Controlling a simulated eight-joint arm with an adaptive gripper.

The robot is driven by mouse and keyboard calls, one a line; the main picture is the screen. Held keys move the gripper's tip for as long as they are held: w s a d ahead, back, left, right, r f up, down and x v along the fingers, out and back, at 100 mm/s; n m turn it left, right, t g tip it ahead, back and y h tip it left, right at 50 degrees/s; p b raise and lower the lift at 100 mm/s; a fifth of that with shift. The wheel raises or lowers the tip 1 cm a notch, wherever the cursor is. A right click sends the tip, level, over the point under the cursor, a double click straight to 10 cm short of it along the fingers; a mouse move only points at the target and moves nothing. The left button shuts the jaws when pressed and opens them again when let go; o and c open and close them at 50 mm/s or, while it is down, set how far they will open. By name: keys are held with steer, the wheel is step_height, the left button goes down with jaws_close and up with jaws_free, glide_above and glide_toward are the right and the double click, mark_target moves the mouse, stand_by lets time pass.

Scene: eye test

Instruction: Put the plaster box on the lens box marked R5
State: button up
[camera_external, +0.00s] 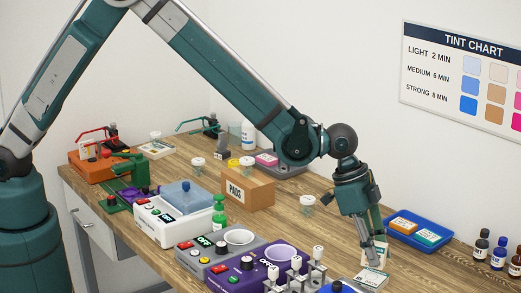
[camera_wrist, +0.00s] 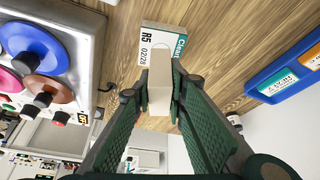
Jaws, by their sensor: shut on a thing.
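My gripper (camera_external: 374,238) is shut on a pale box, the plaster box (camera_external: 371,254); no readable print shows on it. In the wrist view the plaster box (camera_wrist: 160,82) stands between the two green fingers of my gripper (camera_wrist: 160,98). The lens box marked R5 (camera_wrist: 160,42) lies flat on the table just past it, white with a teal band, printed R5 and 02/28. The lens box also shows in the external view (camera_external: 372,278), below my gripper. The plaster box overlaps its near edge in the wrist view; I cannot tell whether they touch.
A blue tray (camera_external: 447,239) with an orange and a teal box stands right behind my gripper. Several brown bottles (camera_external: 498,254) stand at the far right. A purple device (camera_external: 262,272) and a metal rack are to the left. A PADS carton (camera_external: 248,191) stands farther back.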

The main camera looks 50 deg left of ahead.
steer(key=shift+f, duration=1.55)
steer(key=shift+f, duration=0.15)
steer(key=o, duration=0.8)
steer(key=shift+c, duration=0.2)
steer(key=v, duration=1.2)
